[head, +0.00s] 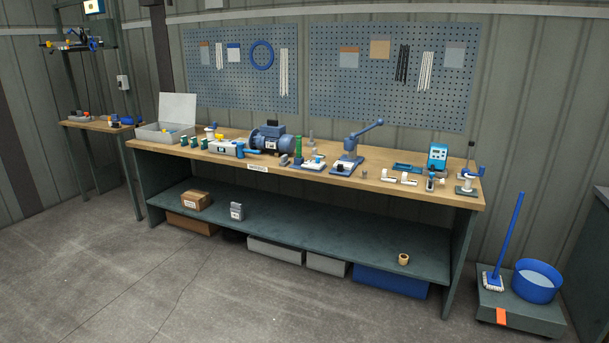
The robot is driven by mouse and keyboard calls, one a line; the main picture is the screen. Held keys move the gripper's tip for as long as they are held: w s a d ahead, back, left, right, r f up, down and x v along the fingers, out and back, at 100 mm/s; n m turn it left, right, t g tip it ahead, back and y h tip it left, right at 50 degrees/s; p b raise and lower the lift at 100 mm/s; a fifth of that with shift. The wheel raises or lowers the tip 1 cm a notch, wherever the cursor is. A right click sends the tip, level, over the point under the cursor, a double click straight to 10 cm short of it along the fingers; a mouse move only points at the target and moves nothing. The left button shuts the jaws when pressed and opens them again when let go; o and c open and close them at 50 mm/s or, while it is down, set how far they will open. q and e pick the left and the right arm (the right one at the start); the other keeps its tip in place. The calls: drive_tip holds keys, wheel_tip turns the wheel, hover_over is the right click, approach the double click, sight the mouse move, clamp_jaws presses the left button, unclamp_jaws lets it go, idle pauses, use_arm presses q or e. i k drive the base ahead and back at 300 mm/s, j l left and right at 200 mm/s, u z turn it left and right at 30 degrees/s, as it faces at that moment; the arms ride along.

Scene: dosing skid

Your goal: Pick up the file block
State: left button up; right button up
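Neither of my grippers is in the head view. The wooden workbench (398,183) stands some way off against the wall, with many small items along its top. I cannot tell which of them is the file block; they are too small here to make out. Small blocks stand near the middle, by a green upright piece (298,148) and a blue lever press (348,158). A grey box (236,211) and a brown carton (196,201) sit on the lower shelf.
A blue motor (270,137) and an open grey case (178,112) stand on the bench. A blue bucket (537,284) and a brush (506,240) are on a low platform at the right. A smaller side table (92,126) stands at the left. The floor in front is clear.

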sight(284, 162)
drive_tip(key=i+u, duration=0.1)
drive_tip(key=i, duration=0.6)
drive_tip(key=i+l, duration=0.15)
drive_tip(key=i, duration=0.5)
drive_tip(key=i+u, duration=0.15)
drive_tip(key=i, duration=0.5)
drive_tip(key=i+u, duration=0.1)
drive_tip(key=u, duration=0.2)
drive_tip(key=i+l+u, duration=0.1)
drive_tip(key=u, duration=0.25)
